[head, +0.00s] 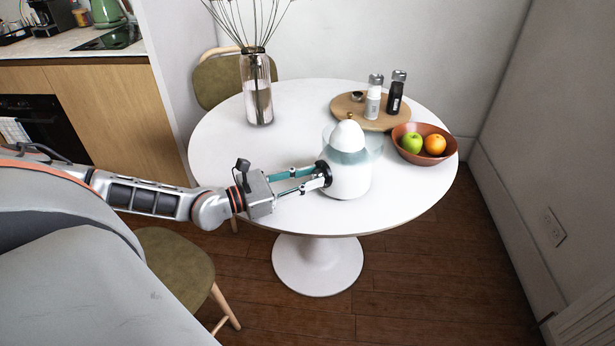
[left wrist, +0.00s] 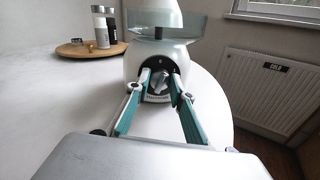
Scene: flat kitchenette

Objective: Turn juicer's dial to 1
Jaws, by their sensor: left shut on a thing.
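The white juicer (head: 348,178) stands upright on the round white table (head: 225,150), with a clear bowl and a white cone on top. In the left wrist view the juicer (left wrist: 140,66) shows its dark round dial (left wrist: 159,84) with a pale knob, facing my gripper. My left gripper (head: 323,175) reaches in from the left and is shut on the dial. In the left wrist view its two teal-padded fingers (left wrist: 160,86) close in on either side of the knob. The dial's markings are too small to read. My right gripper is not in view.
A wooden board (head: 347,108) with a white and a black shaker stands behind the juicer. A brown bowl (head: 452,156) with a green apple and an orange is to its right. A glass vase (head: 257,92) stands at the back left. The table's front left is clear.

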